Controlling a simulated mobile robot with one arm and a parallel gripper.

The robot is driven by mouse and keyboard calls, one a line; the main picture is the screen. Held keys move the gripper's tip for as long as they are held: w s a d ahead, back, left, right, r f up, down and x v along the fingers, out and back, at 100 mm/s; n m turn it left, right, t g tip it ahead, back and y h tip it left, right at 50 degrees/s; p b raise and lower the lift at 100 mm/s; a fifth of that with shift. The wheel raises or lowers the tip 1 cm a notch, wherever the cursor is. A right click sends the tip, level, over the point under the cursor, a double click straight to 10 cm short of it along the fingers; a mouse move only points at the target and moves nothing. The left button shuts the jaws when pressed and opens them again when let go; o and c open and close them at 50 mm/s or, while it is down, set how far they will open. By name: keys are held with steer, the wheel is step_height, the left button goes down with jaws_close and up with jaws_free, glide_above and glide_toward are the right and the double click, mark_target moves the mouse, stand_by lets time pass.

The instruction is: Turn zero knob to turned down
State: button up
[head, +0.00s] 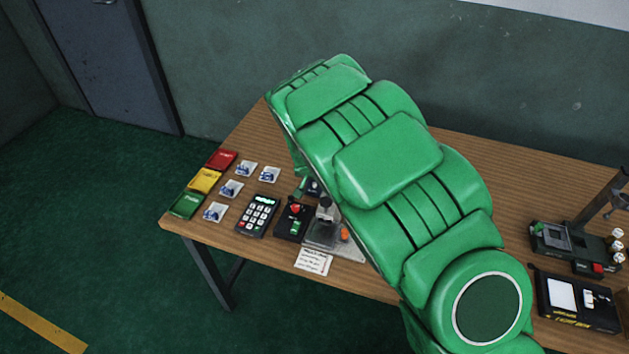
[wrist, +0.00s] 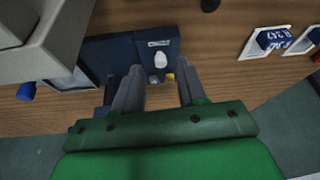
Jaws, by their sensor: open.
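A dark blue device (wrist: 110,52) lies on the wooden table below my gripper in the wrist view. It carries a small white knob (wrist: 160,61) under a pale label, and a small yellow part beside it. I cannot tell for certain which part is the zero knob. My gripper (wrist: 160,84) is open, with its two grey fingers apart over the near side of the device and nothing held between them. The white knob shows in the gap, just beyond the fingertips. In the head view, my green arm hides most of this spot, and a dark blue corner (head: 314,188) shows beside it.
A black box with a red knob (head: 294,210), a keypad (head: 258,215), a grey-based instrument (head: 325,232) and a paper note (head: 313,261) stand close by. A large grey body (wrist: 60,45) sits left in the wrist view.

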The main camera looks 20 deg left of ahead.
steer(key=shift+x, duration=0.9)
steer(key=shift+r, duration=0.1)
jaws_close()
steer(key=shift+w+n+y, duration=0.1)
steer(key=shift+n+y, duration=0.5)
steer(key=shift+n, duration=0.7)
steer(key=shift+d, duration=0.1)
jaws_free()
steer(key=shift+r, duration=0.1)
